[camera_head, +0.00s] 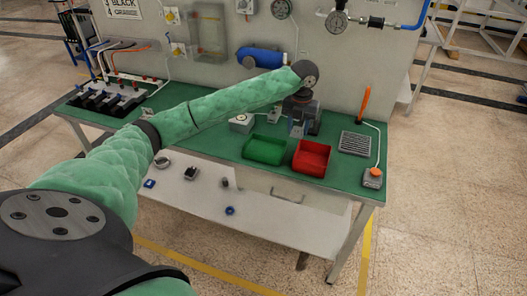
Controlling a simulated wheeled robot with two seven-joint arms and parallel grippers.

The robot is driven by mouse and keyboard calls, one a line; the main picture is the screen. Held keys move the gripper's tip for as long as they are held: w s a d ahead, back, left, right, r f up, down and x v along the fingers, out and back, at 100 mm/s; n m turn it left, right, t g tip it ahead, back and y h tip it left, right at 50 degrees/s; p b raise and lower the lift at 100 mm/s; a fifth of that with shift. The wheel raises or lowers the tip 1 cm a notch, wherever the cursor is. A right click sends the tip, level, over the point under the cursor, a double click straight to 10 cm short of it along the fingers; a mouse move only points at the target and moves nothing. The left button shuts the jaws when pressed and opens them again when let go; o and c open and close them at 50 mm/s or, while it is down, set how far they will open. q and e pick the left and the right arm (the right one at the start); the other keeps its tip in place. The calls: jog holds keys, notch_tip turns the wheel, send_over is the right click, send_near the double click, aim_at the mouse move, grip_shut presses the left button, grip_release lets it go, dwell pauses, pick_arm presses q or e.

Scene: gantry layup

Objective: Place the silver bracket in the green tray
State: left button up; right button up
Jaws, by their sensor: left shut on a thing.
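My left arm reaches in from the left across the green-topped bench. My left gripper (297,126) points down just behind the gap between the green tray and the red tray. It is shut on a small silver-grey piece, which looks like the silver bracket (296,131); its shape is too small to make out. The green tray (264,150) stands on the bench to the left and in front of the gripper, and looks empty. My right gripper is not in view.
The red tray (311,158) stands right of the green tray. A grey slotted plate (355,143) and a box with an orange button (373,177) lie farther right. A grey box (241,123) stands behind the green tray. Black fixtures (108,98) fill the bench's left end.

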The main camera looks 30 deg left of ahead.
pick_arm(q)
jog(key=p, duration=0.5)
send_over(264, 153)
notch_tip(264, 153, down, 7)
jog(key=shift+a, duration=0.1)
notch_tip(264, 153, down, 4)
jog(key=shift+w+r+p, duration=0.1)
jog(key=shift+r+p, duration=0.15)
jog(key=shift+p, duration=0.85)
jog(key=shift+f, duration=0.25)
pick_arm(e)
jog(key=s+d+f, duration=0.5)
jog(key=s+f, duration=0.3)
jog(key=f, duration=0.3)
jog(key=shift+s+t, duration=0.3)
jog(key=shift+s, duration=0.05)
pick_arm(q)
jog(key=shift+f, duration=0.1)
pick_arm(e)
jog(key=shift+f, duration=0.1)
pick_arm(q)
jog(key=o, duration=1.1)
jog(key=shift+c, duration=0.2)
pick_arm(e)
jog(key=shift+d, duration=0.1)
